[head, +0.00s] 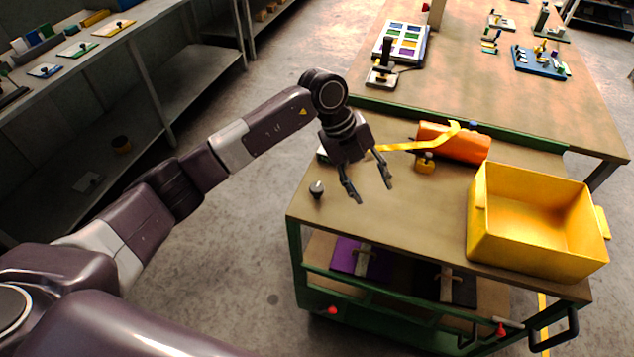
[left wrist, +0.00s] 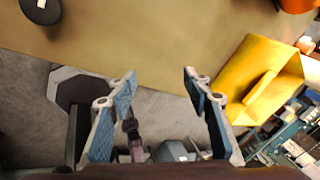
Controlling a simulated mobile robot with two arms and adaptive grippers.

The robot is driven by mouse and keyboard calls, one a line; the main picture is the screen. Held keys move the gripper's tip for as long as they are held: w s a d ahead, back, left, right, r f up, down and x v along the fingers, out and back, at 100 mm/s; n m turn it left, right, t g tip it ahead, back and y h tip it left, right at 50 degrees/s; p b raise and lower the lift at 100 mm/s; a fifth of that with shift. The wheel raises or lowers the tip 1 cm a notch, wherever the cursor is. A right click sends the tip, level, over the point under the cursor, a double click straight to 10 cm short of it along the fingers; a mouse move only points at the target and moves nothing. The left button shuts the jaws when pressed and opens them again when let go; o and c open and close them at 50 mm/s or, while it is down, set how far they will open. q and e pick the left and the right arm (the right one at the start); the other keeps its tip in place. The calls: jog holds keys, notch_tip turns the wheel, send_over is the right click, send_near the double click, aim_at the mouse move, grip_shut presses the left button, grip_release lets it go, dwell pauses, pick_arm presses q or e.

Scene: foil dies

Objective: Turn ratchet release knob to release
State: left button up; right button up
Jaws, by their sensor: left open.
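A small dark round knob with a light mark (head: 317,189) stands on the wooden top of the green cart (head: 400,220), near its left edge. It also shows in the left wrist view (left wrist: 41,10), cut by the top edge. My left gripper (head: 372,192) is open and empty, to the right of this knob and apart from it. Its two spread fingers (left wrist: 160,76) hold nothing. I cannot tell which knob is the ratchet release. My right gripper is not in view.
A yellow open bin (head: 535,248) stands on the cart's right side; it also shows in the left wrist view (left wrist: 262,75). Behind the cart is a wooden table (head: 480,90) with small fixtures. Grey shelving (head: 160,60) stands at left. The cart's front middle is clear.

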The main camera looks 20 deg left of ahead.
aim_at(317, 187)
pick_arm(q)
jog(key=a+y, duration=0.1)
jog(key=a, duration=0.3)
jog(key=w+a+r+n+y, duration=0.1)
jog(key=a+y, duration=0.1)
jog(key=a, duration=0.2)
jog(key=w+a+n+y, duration=0.1)
jog(key=a+y, duration=0.1)
jog(key=a, duration=0.3)
jog(key=shift+r, duration=0.2)
jog(key=shift+s+a+f, duration=0.1)
jog(key=shift+f, duration=0.15)
notch_tip(317, 187, down, 6)
jog(key=shift+f+p, duration=0.1)
jog(key=shift+p, duration=1)
jog(key=shift+f, duration=0.5)
jog(key=shift+c, duration=0.4)
jog(key=c, duration=1.1)
jog(key=shift+o, duration=0.2)
